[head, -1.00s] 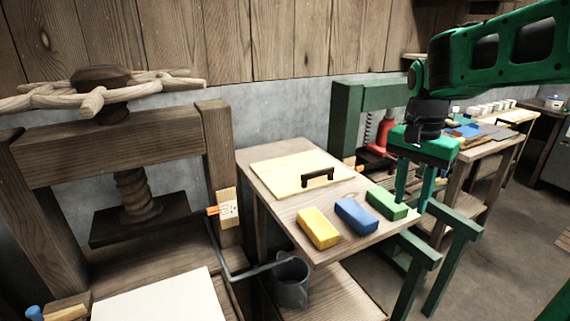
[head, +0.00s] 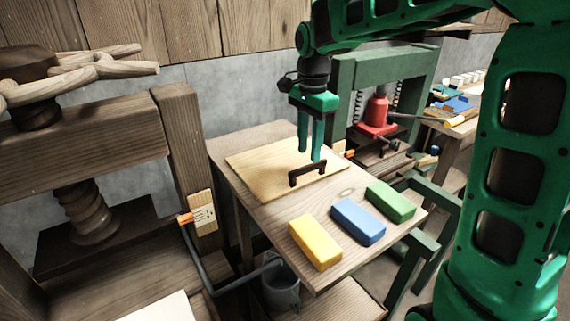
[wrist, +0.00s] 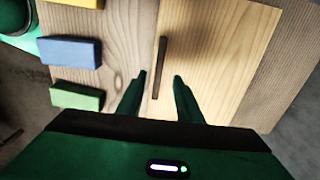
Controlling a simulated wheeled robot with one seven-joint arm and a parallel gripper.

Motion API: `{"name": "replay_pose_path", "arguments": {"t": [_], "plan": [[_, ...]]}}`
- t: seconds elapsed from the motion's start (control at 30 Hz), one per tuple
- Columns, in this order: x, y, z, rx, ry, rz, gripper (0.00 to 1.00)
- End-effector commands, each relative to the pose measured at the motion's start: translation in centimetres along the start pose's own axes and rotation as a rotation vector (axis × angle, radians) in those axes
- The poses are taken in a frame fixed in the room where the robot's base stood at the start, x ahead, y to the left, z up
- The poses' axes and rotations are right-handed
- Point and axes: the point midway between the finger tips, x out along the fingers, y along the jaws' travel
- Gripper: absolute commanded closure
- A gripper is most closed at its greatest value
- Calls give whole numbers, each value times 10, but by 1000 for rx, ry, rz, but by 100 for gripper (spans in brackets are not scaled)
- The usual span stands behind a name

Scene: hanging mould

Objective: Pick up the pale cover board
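The pale cover board (head: 262,158) lies flat on the wooden table, with a dark handle (head: 307,173) standing near its front right edge. In the wrist view the board (wrist: 221,62) fills the right of centre and its handle (wrist: 160,68) is a dark bar. My green gripper (head: 311,156) is pointed down above the board, close to the handle. In the wrist view its two fingers (wrist: 160,75) are apart, one on each side of the handle's near end in the picture. Nothing is held. I cannot tell the exact height of the fingertips above the handle.
Yellow (head: 315,243), blue (head: 357,221) and green (head: 390,201) blocks stand along the table's front edge (head: 270,228). A large wooden screw press (head: 85,150) is at left, a green press frame (head: 345,95) behind at right. A grey bucket (head: 281,287) hangs below the table.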

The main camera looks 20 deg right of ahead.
Motion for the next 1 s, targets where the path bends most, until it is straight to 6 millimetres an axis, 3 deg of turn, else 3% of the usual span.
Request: {"name": "replay_pose_path", "arguments": {"t": [0.27, 0.6, 0.87, 0.9, 1.0], "plan": [[20, 0, 2, -3, 0, 2, 67], [62, 0, 1, -3, 0, 1, 67], [65, 0, 0, -3, 1, -1, 67], [65, 0, 0, -3, 1, -1, 70], [64, 0, 0, -3, 1, -1, 94]]}}
